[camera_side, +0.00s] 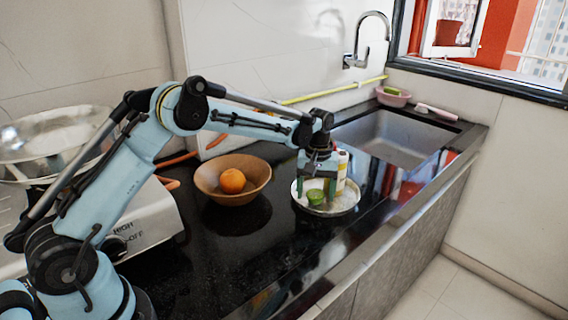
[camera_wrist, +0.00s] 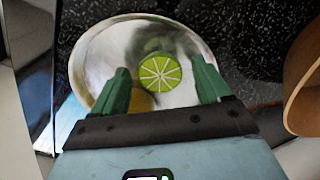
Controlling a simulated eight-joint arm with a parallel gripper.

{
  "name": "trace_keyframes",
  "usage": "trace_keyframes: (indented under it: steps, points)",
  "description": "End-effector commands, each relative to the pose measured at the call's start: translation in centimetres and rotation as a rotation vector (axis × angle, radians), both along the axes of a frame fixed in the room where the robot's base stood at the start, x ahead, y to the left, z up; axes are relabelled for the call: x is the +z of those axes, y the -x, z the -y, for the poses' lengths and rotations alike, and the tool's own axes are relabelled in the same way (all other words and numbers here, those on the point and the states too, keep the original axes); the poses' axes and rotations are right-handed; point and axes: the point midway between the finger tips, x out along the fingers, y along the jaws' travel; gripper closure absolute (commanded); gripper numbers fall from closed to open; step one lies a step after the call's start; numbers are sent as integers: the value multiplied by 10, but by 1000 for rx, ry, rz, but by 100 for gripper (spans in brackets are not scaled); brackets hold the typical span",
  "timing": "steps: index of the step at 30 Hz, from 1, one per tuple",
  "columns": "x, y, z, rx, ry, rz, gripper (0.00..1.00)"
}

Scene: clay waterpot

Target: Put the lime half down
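The lime half (camera_side: 316,198) sits in a shallow metal dish (camera_side: 345,208) on the black counter. In the wrist view the lime half (camera_wrist: 160,72) shows its pale green cut face, and the dish (camera_wrist: 90,62) surrounds it. My gripper (camera_side: 318,186) is over the dish, pointing down, with its green fingers spread. In the wrist view my gripper (camera_wrist: 159,68) has one finger on each side of the lime, with a gap to it on both sides. Nothing is held.
A white bottle (camera_side: 342,168) stands right behind my gripper at the dish. A wooden bowl (camera_side: 255,172) with an orange (camera_side: 232,181) is to the left. A sink (camera_side: 390,138) lies at the back right, and a stove (camera_side: 150,222) is at the left. Dark counter in front is clear.

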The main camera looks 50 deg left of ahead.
Motion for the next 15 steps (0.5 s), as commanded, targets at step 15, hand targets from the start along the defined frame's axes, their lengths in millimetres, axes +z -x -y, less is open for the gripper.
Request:
trace_keyframes:
  steps: [15]
  points:
    - [30,0,0,0,0,0,24]
